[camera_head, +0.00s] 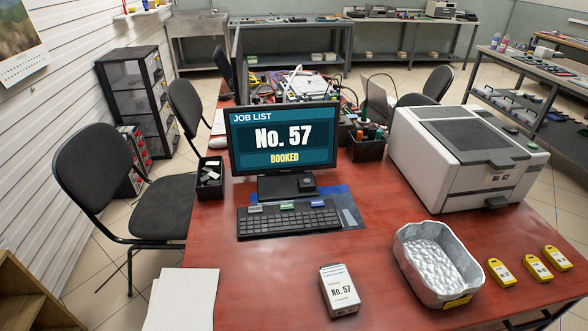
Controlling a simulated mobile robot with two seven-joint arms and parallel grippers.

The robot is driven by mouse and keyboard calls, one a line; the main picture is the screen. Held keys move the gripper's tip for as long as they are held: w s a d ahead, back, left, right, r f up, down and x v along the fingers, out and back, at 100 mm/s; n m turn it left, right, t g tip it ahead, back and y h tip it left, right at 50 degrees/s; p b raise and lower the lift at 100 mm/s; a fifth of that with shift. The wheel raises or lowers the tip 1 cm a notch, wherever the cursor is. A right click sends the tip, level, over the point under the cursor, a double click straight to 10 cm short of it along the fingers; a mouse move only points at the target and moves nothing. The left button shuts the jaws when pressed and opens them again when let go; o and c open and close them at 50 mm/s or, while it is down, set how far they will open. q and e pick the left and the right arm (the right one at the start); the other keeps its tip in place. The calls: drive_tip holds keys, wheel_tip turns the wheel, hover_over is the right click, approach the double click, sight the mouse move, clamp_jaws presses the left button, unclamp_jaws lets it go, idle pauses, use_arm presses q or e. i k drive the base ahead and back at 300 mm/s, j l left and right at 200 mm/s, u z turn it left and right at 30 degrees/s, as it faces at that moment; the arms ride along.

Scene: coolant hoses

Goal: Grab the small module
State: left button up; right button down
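A small white and grey module (339,291) labelled "No. 57" lies on the red table (250,290) near its front edge, left of a silver metal tray (413,236). The monitor (284,140) behind it reads "JOB LIST No. 57 BOOKED". Neither of my grippers shows in the head view. Nothing covers the module.
A keyboard (288,221) sits in front of the monitor. A white and grey machine (461,157) stands at the right. Three yellow tags (537,267) lie right of the tray. White sheets (183,299) lie at front left. The table around the module is clear.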

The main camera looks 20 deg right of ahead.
sight(342, 298)
drive_tip(key=z, duration=1.15)
